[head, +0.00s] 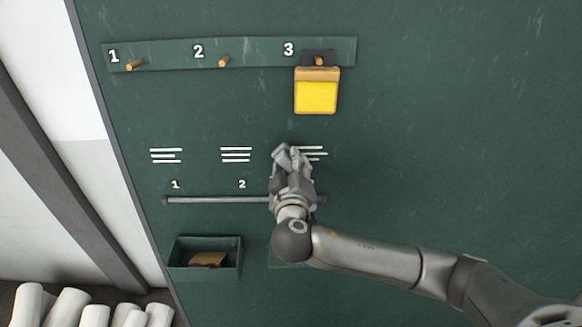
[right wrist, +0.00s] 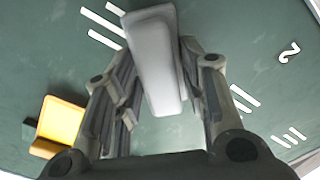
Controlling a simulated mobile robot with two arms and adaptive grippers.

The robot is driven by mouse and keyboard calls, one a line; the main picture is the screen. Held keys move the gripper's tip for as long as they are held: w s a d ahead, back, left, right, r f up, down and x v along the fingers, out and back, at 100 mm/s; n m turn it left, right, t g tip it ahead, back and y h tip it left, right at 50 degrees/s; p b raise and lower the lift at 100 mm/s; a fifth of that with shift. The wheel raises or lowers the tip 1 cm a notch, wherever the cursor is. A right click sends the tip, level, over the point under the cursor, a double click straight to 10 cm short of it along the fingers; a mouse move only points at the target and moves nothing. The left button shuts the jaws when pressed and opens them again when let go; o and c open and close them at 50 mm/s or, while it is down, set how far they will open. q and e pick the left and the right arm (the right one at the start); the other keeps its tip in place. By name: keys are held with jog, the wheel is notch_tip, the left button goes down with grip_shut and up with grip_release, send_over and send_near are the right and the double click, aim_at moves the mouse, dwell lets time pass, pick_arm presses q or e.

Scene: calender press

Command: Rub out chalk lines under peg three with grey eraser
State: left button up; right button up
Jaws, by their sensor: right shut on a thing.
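The grey eraser (head: 283,156) is held in my right gripper (head: 289,164), which is shut on it. In the right wrist view the eraser (right wrist: 154,62) is a pale grey block between the fingers. The white chalk lines under peg three (head: 316,153) are just right of the eraser and partly hidden by the gripper. They also show in the right wrist view (right wrist: 104,24), beside the eraser. I cannot tell whether the eraser touches the board. Peg three (head: 319,61) is on the green rail above. My left gripper is not in view.
A yellow-and-tan pad (head: 316,96) hangs from peg three. Chalk lines under peg two (head: 236,154) and peg one (head: 166,155) are on the left. A grey bar (head: 215,199) runs below them. A green box (head: 205,241) holds a brown item.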

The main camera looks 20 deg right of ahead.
jog(key=shift+b+x, duration=0.3)
jog(key=shift+x, duration=0.5)
